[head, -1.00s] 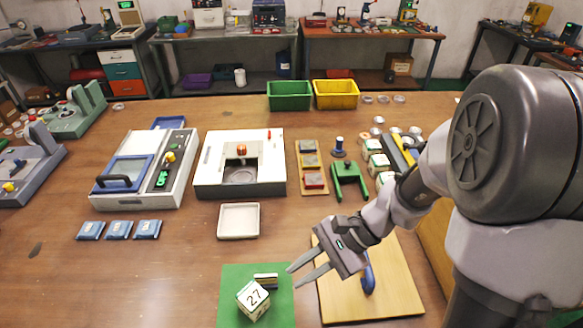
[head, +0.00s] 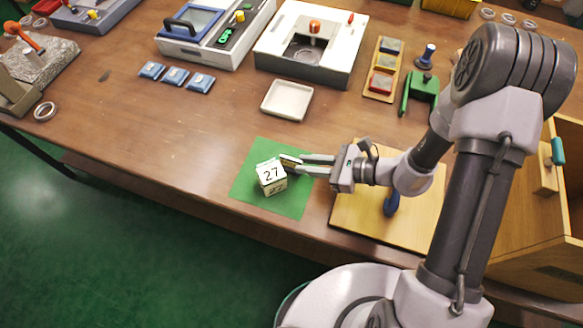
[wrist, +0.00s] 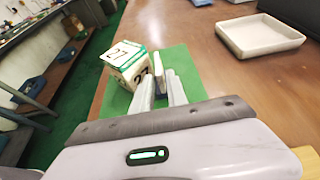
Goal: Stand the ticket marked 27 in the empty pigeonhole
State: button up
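A white block marked 27 (head: 271,177) with green edging sits on a green mat (head: 245,184) near the table's front edge. It shows at the left of the fingers in the wrist view (wrist: 125,66). A small dark, pale-edged piece (head: 291,162) stands beside the block; I cannot read any mark on it. My gripper (head: 303,164) is low over the mat, with its fingers apart. The small piece is at the fingertips, between them in the wrist view (wrist: 158,73). I cannot tell whether they touch it. I cannot make out an empty pigeonhole.
A wooden board (head: 415,215) with a blue handle (head: 391,203) lies right of the mat. A white tray (head: 287,99) and blue packets (head: 175,76) are behind. A wooden cabinet (head: 535,225) stands at right. The table left of the mat is clear.

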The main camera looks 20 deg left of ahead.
aim_at(297, 163)
jog(key=x, duration=0.3)
jog(key=shift+a+f+b, duration=0.1)
jog(key=shift+a+b, duration=0.1)
jog(key=shift+b, duration=0.2)
jog(key=shift+d, duration=0.1)
grip_shut()
